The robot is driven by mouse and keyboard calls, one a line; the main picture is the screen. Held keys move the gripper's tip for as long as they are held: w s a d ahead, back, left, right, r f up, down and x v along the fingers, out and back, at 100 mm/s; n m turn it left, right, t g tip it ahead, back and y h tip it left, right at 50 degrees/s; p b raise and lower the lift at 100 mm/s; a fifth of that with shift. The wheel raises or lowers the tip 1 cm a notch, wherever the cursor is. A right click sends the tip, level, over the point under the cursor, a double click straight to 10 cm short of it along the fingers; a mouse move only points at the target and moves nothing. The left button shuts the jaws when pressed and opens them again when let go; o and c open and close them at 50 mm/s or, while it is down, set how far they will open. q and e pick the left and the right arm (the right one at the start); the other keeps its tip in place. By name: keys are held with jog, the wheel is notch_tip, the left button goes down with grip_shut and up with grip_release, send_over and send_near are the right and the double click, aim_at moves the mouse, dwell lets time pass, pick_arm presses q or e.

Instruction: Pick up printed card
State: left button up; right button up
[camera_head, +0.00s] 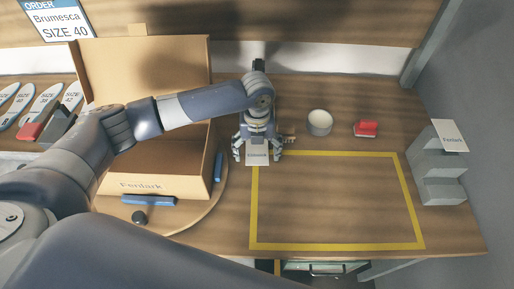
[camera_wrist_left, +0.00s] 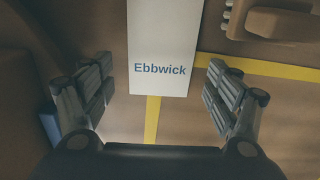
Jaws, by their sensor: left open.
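A white printed card reading "Ebbwick" (camera_wrist_left: 160,45) lies flat over the corner of a yellow tape outline. It also shows in the head view (camera_head: 257,160), below my left gripper (camera_head: 258,153). The left gripper is open, with its fingers apart on either side of the card's near end in the left wrist view (camera_wrist_left: 160,85). The fingers do not appear to touch the card. The card's far end runs out of the wrist view. Another white card, reading "Fentark" (camera_head: 449,136), rests on a grey stand (camera_head: 445,190) at the right. My right gripper is not in view.
An open cardboard box (camera_head: 150,185) stands on a round board (camera_head: 215,205) at the left. A brown object (camera_wrist_left: 280,22) lies right of the card. The taped area is otherwise clear.

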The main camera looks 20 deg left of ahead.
pick_arm(q)
jog(key=shift+f, duration=0.25)
dwell(0.6)
jog(key=shift+c, duration=0.3)
jog(key=c, duration=0.7)
jog(key=shift+c, duration=0.2)
